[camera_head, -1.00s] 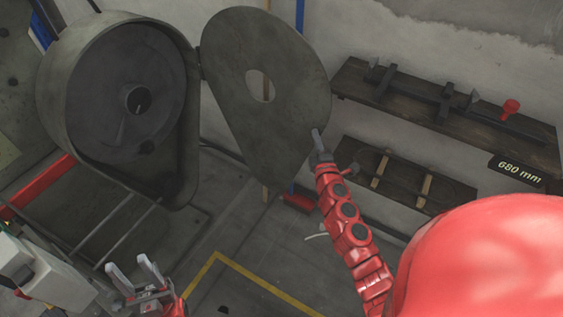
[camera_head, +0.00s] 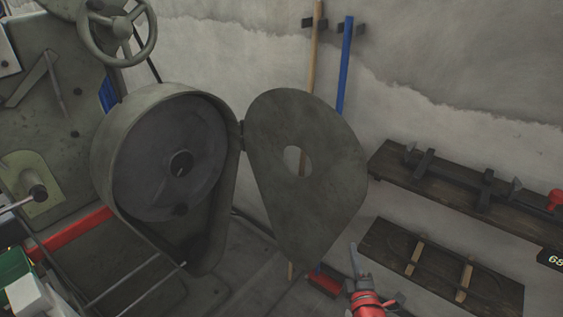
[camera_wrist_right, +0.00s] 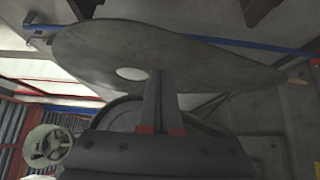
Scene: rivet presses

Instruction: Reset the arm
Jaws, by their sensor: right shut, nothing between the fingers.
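My right gripper (camera_head: 358,260) is shut and empty. It points up at the lower right of the head view, just right of the lower edge of the open, teardrop-shaped grey cover (camera_head: 315,145). In the right wrist view, the fingers (camera_wrist_right: 158,90) are together, with the cover (camera_wrist_right: 200,62) beyond them. I cannot tell whether they touch it. The cover hangs open on the right side of the round press housing (camera_head: 165,160). My left gripper is not in view.
Two wooden wall shelves (camera_head: 385,163) with metal tools are at the right. A blue pole (camera_head: 345,65) and a wooden pole (camera_head: 316,50) stand against the wall. A handwheel (camera_head: 118,28) is at the upper left. A red bar (camera_head: 75,232) runs low at the left.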

